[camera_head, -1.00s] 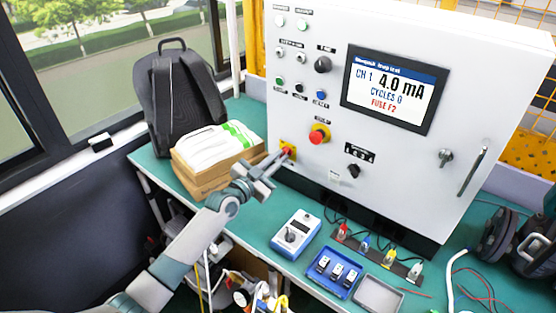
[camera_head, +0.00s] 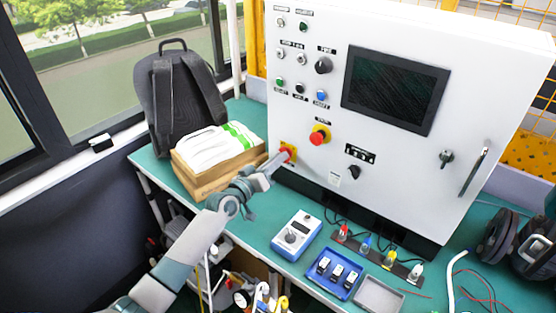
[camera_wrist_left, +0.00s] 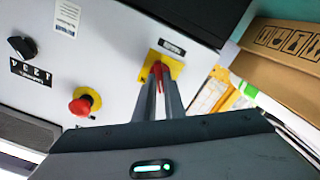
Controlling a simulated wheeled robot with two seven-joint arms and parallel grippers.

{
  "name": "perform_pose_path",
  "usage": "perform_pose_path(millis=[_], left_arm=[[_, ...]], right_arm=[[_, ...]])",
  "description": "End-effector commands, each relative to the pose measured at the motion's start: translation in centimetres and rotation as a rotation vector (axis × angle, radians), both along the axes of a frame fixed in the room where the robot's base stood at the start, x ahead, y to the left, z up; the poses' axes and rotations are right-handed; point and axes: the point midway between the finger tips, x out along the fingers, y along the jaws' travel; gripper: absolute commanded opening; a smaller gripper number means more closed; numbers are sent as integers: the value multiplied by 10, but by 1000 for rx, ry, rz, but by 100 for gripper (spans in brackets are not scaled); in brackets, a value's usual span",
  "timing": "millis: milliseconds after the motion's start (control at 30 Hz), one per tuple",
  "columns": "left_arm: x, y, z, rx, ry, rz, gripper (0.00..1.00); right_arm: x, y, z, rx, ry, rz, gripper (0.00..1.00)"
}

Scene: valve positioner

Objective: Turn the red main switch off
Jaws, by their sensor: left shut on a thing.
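The red main switch (camera_head: 287,152) sits on a yellow plate at the lower left of the white control cabinet (camera_head: 400,185). My left gripper (camera_head: 277,160) is at the switch, its fingers shut on the red handle. In the left wrist view the red switch handle (camera_wrist_left: 157,72) shows between the fingertips of the left gripper (camera_wrist_left: 159,85), in front of the yellow plate. The cabinet's display (camera_head: 395,90) is dark. My right gripper is not in view.
A red emergency button (camera_head: 317,138) on yellow sits right of the switch. A cardboard box (camera_head: 215,170) with white packs and a black backpack (camera_head: 177,100) stand to the left. A blue-white meter (camera_head: 297,236) and blue tray (camera_head: 333,272) lie on the green bench below.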

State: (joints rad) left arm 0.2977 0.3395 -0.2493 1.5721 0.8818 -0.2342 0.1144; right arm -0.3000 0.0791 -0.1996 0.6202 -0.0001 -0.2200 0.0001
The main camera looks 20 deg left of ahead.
Motion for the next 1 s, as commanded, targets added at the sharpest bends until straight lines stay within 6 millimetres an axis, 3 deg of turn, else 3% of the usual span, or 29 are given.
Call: perform_pose_path(millis=[400,867,900,933,967,1000], left_arm=[[0,0,-1,-188,70,0,0],[0,0,-1,-205,76,0,0],[0,0,-1,-204,76,0,14],[0,0,-1,-204,76,0,21],[0,0,-1,-204,76,0,28],[0,0,-1,-205,75,-1,28]], right_arm=[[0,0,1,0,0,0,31],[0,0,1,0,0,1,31],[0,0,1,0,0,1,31],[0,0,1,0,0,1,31],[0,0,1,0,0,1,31],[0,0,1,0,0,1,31]])
